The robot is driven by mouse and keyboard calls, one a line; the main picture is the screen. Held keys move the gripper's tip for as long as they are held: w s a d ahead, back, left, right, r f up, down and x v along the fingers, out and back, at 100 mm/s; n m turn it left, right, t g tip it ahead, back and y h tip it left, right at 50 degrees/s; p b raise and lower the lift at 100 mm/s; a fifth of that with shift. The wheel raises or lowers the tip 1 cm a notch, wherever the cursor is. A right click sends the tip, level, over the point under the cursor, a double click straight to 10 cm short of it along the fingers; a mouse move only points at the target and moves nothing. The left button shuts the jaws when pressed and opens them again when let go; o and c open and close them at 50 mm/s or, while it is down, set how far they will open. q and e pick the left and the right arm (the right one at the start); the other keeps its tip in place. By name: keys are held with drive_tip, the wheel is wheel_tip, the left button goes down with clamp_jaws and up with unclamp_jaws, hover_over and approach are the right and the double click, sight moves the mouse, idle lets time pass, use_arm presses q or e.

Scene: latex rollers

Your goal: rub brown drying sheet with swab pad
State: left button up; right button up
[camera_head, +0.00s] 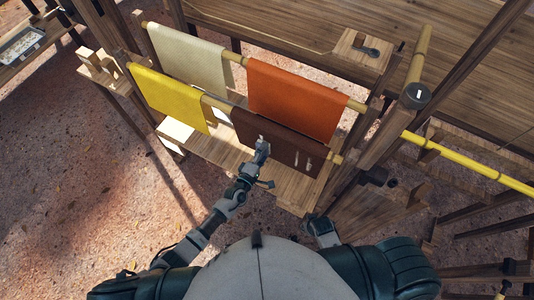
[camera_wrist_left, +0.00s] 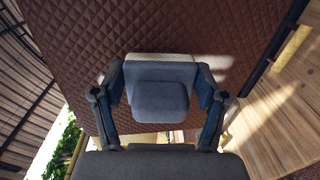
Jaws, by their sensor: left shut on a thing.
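The brown drying sheet (camera_head: 285,137) hangs over a front pole in the head view, with a few pale streaks near its lower right. Its quilted surface (camera_wrist_left: 70,45) fills much of the left wrist view. My left gripper (camera_head: 262,152) is at the front of the sheet, near its lower left part. In the left wrist view, my left gripper (camera_wrist_left: 160,100) is shut on the swab pad (camera_wrist_left: 160,90), a grey block with a pale strip at its far edge. The pale edge is at or very close to the sheet; contact is unclear. My right gripper (camera_head: 322,230) is low, partly hidden by my body.
A yellow sheet (camera_head: 168,98) hangs left of the brown one. A cream sheet (camera_head: 190,57) and an orange sheet (camera_head: 295,97) hang behind. A wooden bench (camera_head: 230,152) lies below. Wooden posts and a yellow pole (camera_head: 470,163) stand right. Open ground lies left.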

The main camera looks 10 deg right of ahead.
sight(257, 145)
use_arm(q)
drive_tip(key=shift+w+a+r+p, duration=0.65)
drive_tip(key=shift+w+a+r, duration=0.35)
drive_tip(key=shift+a+r, duration=0.25)
drive_tip(key=shift+s+d+f+p, duration=0.1)
drive_tip(key=shift+s+d+p, duration=0.35)
drive_tip(key=shift+s+d, duration=0.5)
drive_tip(key=shift+s+d+f+p, duration=0.1)
drive_tip(key=shift+s+d+p, duration=0.45)
drive_tip(key=shift+d, duration=0.6)
drive_tip(key=shift+s+d+p, duration=0.3)
drive_tip(key=shift+s+d, duration=0.6)
drive_tip(key=shift+d, duration=0.2)
drive_tip(key=shift+s+d+p, duration=0.3)
drive_tip(key=shift+s+d, duration=0.55)
drive_tip(key=shift+d, duration=0.25)
drive_tip(key=shift+s+d+p, duration=0.15)
drive_tip(key=shift+s+d, duration=0.5)
drive_tip(key=shift+d, duration=0.25)
drive_tip(key=shift+s+d+p, duration=0.1)
drive_tip(key=shift+s+d, duration=0.5)
drive_tip(key=shift+d, duration=0.25)
drive_tip(key=shift+s+d+p, duration=0.15)
drive_tip(key=shift+s+d, duration=0.5)
drive_tip(key=shift+d, duration=0.25)
drive_tip(key=shift+s+d, duration=0.75)
drive_tip(key=shift+d, duration=0.25)
drive_tip(key=shift+s+d, duration=0.75)
drive_tip(key=shift+d, duration=0.2)
